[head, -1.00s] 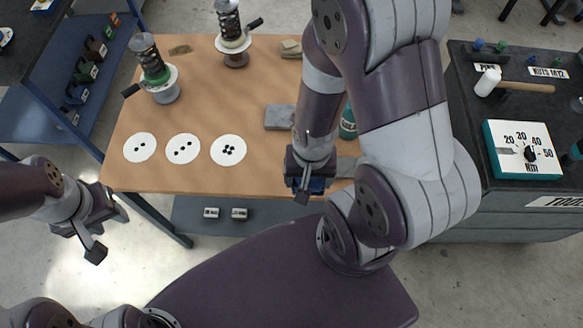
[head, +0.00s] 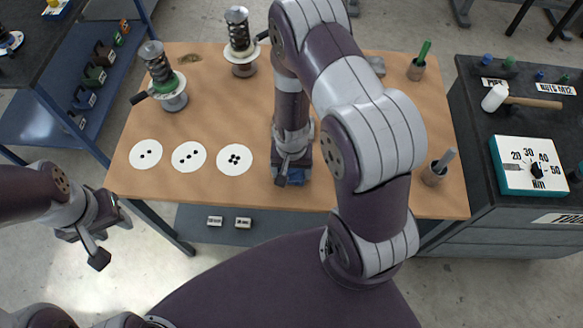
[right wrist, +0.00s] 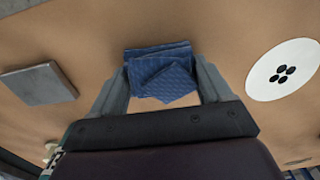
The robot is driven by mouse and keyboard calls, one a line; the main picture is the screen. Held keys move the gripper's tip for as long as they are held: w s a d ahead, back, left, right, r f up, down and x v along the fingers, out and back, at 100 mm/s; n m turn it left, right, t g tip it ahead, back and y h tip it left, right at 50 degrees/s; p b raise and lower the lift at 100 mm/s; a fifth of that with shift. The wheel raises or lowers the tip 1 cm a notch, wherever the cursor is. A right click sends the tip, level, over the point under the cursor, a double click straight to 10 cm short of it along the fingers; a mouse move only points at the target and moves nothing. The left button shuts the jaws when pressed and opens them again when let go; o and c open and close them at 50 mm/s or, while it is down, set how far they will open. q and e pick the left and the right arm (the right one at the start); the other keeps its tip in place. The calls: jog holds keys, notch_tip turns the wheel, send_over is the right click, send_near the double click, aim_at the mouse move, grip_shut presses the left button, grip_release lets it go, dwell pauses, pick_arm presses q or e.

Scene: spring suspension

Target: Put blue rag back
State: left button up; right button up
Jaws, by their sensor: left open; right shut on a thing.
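The blue rag (head: 297,177) is a folded, quilted dark blue cloth, mostly hidden under my right gripper in the head view. In the right wrist view the rag (right wrist: 162,72) sits between the two fingers. My right gripper (head: 292,179) is shut on it, pointing down over the front middle of the wooden table, right of the white discs. I cannot tell whether the rag touches the table. My left gripper (head: 110,238) is open and empty, off the table's front left corner.
White dotted discs (head: 235,160) lie at the table's front left. Two spring assemblies (head: 165,85) stand behind. A grey block (right wrist: 38,84) lies near the rag. Cups (head: 433,174) stand at right. A dark bench (head: 490,150) holds a mallet (head: 495,98) and torque gauge (head: 530,165).

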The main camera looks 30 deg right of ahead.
jog(key=shift+f, duration=0.15)
jog(key=o, duration=0.9)
jog(key=shift+o, duration=0.2)
notch_tip(320, 180, up, 12)
notch_tip(320, 180, up, 8)
jog(key=n+t, duration=0.1)
jog(key=n, duration=0.5)
send_over(291, 170)
jog(key=s+a, duration=0.2)
jog(key=s, duration=0.2)
jog(key=shift+s+a, duration=0.1)
jog(key=shift+a, duration=0.1)
